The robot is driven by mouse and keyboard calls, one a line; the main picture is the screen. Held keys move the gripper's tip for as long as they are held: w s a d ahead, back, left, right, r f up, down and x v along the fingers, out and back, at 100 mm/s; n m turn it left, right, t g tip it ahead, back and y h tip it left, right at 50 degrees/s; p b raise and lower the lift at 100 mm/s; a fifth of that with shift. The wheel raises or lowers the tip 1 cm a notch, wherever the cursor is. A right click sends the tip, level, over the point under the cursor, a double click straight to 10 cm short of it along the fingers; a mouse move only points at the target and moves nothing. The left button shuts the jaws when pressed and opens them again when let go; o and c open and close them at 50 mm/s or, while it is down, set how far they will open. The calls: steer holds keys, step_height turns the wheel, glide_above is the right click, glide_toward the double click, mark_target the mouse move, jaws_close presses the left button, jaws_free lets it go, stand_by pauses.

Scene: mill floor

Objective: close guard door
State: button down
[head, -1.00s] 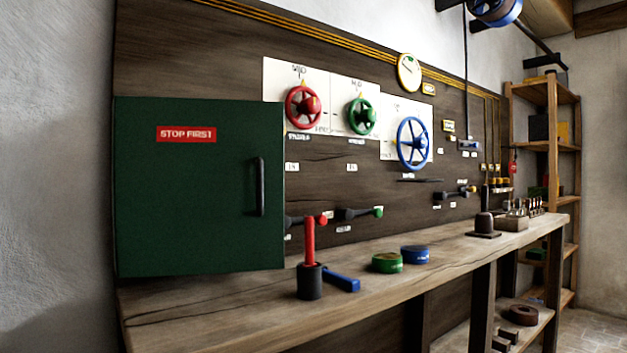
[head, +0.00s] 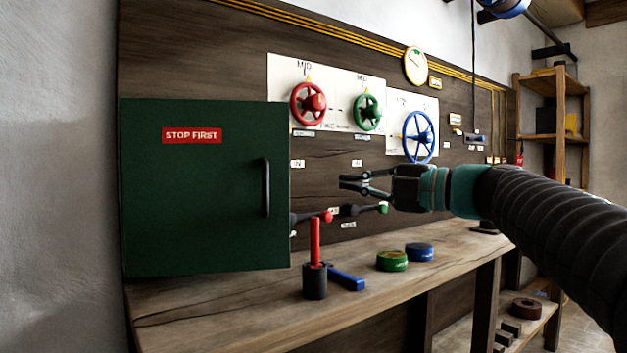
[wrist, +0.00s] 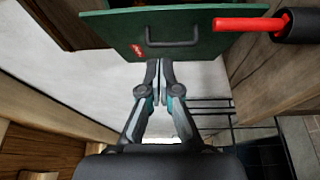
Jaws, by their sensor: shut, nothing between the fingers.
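The guard door (head: 205,210) is a dark green panel with a red STOP FIRST label (head: 191,135) and a black upright handle (head: 266,188) near its right edge. It fills the left of the head view; how far it stands from the board is hard to judge there. In the wrist view the door (wrist: 110,28) crosses the top, with its handle (wrist: 172,40) ahead of the fingertips and a dark space past its upper edge. My gripper (head: 343,183) is shut and empty, right of the handle in the head picture and apart from it. Its fingertips (wrist: 160,75) also show in the wrist view.
A red upright lever (head: 315,243) on a dark base stands on the bench (head: 215,305) below the door's right edge, beside a blue bar (head: 347,279). Handwheels (head: 308,104) and small levers are on the board.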

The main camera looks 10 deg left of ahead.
steer(key=g, duration=0.1)
glide_toward(283, 181)
steer(key=s+a, duration=0.2)
steer(key=a, duration=0.3)
steer(key=shift+w+a+n+p, duration=0.1)
steer(key=shift+w+n+p, duration=0.1)
steer(key=shift+w, duration=0.35)
steer(key=shift+w+a+n+p, duration=0.15)
steer(key=shift+w+n, duration=0.05)
steer(key=shift+w, duration=0.4)
steer(key=shift+w+a, duration=0.35)
steer(key=shift+w, duration=0.3)
steer(key=shift+d, duration=0.1)
